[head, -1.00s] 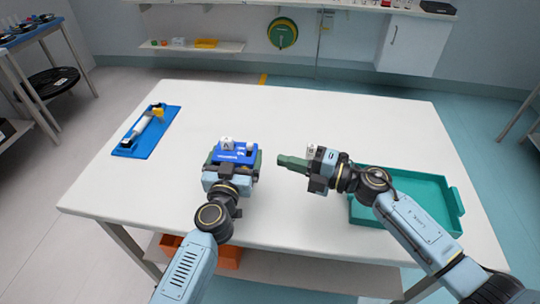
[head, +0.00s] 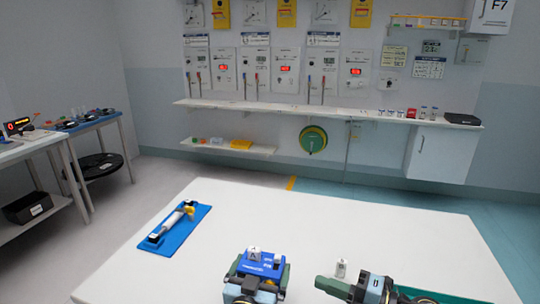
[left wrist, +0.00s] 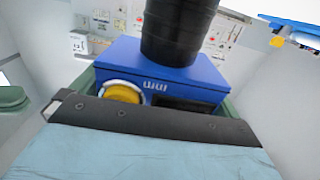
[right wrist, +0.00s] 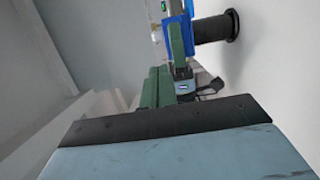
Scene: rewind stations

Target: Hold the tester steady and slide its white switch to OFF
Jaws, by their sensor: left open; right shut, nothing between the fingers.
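The tester is a blue box (head: 262,264) with a white block marked A and a smaller white knob (head: 278,259) on top. The knob's switch position is too small to read. In the left wrist view the tester (left wrist: 190,82) shows a yellow round part and a black post. The right wrist view shows that post (right wrist: 215,27) between the tester and the white table. My left gripper (head: 260,270) is open, its green fingers on either side of the tester; contact is unclear. My right gripper (head: 320,284) is shut and empty, pointing left, apart from the tester on its right.
A blue mat (head: 160,240) with a white and yellow tool lies on the table's left. A small white labelled block (head: 341,268) stands just behind my right gripper. A teal tray (head: 416,293) is cut off at the bottom. The table's back right is clear.

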